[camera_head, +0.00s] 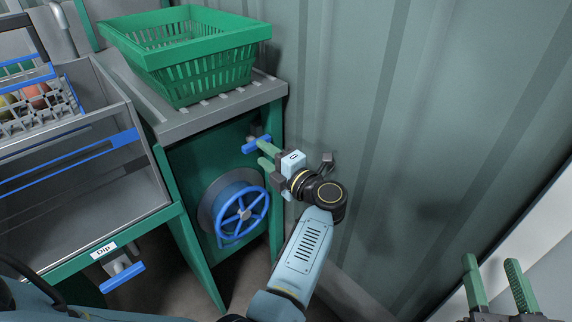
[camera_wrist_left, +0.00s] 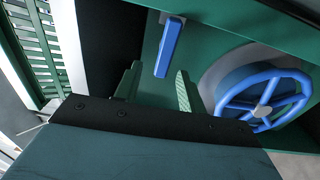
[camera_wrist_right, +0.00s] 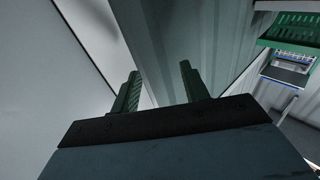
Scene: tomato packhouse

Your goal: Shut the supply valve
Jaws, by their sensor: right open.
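A blue lever handle (camera_head: 256,145) sits on a dark stem on the green cabinet front, below its top; it also shows in the left wrist view (camera_wrist_left: 169,48). A blue handwheel (camera_head: 242,213) is mounted on a grey round hub lower on the same panel; it also shows in the left wrist view (camera_wrist_left: 263,103). I cannot tell which is the supply valve. My left gripper (camera_head: 264,156) is open, its green fingers close to the lever, which appears beyond and between them in the left wrist view. My right gripper (camera_head: 493,264) is open and empty, away at the lower right.
A green basket (camera_head: 205,75) stands on the cabinet's grey top (camera_head: 210,121). A grey tank (camera_head: 80,175) labelled "DIP" is at the left, with another blue lever (camera_head: 122,277) below it. A corrugated wall (camera_head: 420,110) rises close behind and right of my left arm.

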